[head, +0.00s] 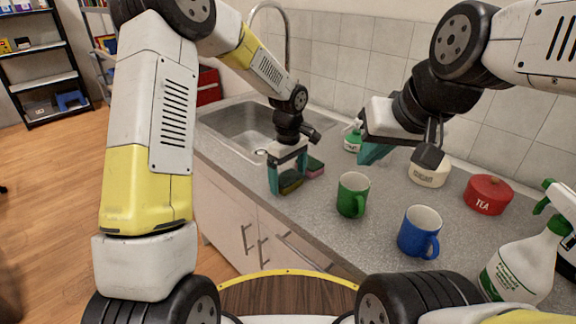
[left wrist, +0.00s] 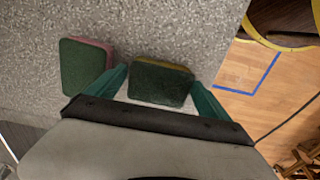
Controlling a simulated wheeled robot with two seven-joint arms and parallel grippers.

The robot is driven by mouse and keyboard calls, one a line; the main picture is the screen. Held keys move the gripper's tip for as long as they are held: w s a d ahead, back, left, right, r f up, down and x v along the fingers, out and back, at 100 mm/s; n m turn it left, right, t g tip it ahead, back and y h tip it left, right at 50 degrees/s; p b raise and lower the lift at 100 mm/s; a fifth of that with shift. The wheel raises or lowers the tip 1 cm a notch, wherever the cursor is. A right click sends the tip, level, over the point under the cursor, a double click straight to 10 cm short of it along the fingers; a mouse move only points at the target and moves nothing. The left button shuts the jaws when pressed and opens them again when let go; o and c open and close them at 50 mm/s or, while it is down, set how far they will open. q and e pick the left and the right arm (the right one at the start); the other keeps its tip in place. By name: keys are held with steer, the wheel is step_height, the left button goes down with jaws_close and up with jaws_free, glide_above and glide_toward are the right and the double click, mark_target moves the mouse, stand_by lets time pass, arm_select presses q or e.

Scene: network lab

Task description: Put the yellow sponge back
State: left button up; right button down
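The yellow sponge (head: 290,184) has a dark green scouring side and is near the counter's front edge. In the left wrist view the yellow sponge (left wrist: 160,83) shows its green side up, a thin yellow strip at its far edge. My left gripper (head: 286,178) points down with its teal fingers on either side of the sponge. In the left wrist view my left gripper (left wrist: 160,82) has fingertips very close to the sponge's ends; whether they press on it is unclear. My right gripper (head: 385,153) hangs above the counter, away from the sponge, its fingers partly hidden.
A pink sponge (head: 315,168) with a green side lies beside the yellow one. The sink (head: 240,130) is behind. A green mug (head: 353,194), blue mug (head: 420,231), red tea tin (head: 488,194), cream tin (head: 429,174), soap bottle (head: 353,139) and spray bottle (head: 525,255) stand rightward.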

mark_target(288, 177)
arm_select(q)
steer(key=shift+r, duration=0.15)
step_height(288, 177, up, 12)
steer(key=s+a+r+m+t+h, duration=0.1)
steer(key=s+a+r+m+t, duration=0.25)
steer(key=s+a+r, duration=0.6)
steer(key=s+a+m+t+h, duration=0.1)
steer(key=s+a+m, duration=0.4)
steer(key=s, duration=0.8)
steer(key=shift+s+r+m+t, duration=0.25)
steer(key=shift+r+m+t, duration=0.25)
steer(key=shift+t, duration=0.35)
